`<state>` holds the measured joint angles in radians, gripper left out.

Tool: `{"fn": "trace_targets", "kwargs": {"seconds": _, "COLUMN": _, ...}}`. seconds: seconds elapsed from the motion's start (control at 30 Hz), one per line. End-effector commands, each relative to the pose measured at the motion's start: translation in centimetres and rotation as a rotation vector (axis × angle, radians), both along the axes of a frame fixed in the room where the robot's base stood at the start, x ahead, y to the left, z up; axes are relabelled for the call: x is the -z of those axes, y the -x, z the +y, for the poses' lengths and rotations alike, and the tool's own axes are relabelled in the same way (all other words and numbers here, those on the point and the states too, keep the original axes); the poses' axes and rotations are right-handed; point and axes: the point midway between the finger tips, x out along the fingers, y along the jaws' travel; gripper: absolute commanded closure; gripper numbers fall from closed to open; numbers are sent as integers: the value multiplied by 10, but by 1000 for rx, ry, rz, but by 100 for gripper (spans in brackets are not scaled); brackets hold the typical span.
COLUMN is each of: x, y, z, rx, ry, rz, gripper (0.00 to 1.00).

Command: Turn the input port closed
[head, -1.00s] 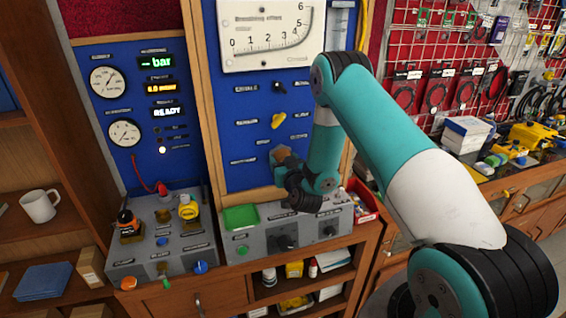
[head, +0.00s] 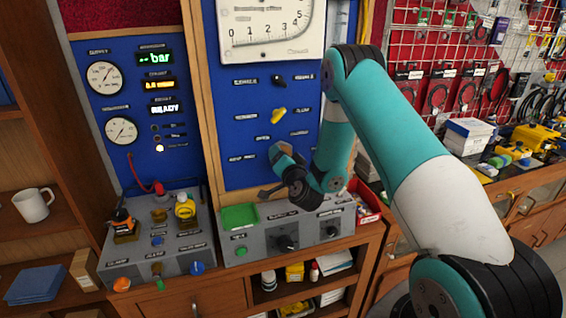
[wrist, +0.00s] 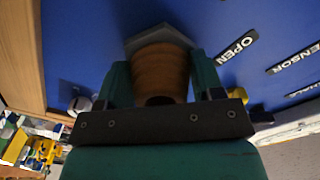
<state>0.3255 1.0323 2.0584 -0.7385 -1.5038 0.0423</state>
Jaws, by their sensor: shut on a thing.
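A brown, ribbed round knob (wrist: 158,72) with a grey hexagonal collar behind it stands out from the blue panel in the wrist view. It appears to be the input port, though no label naming it is readable. My gripper (wrist: 157,80) is shut on it, with one teal finger on each side. A white-lettered OPEN label (wrist: 236,47) is on the panel beside it. In the head view, my gripper (head: 281,155) is against the lower part of the blue panel (head: 232,113) and hides the knob.
A grey control box (head: 262,246) with a green tray (head: 240,216) stands below my gripper. A yellow knob (head: 279,116) and a black knob (head: 278,80) are above it on the panel. A red bin (head: 365,208) stands at the right.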

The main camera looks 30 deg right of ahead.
Motion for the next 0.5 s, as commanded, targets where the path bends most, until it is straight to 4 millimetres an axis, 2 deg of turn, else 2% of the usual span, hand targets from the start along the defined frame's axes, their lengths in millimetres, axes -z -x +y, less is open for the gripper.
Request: {"fn": "trace_targets", "kwargs": {"seconds": 0.5, "x": 1, "y": 1, "z": 0, "rx": 2, "ry": -461, "rz": -130, "gripper": 63}}
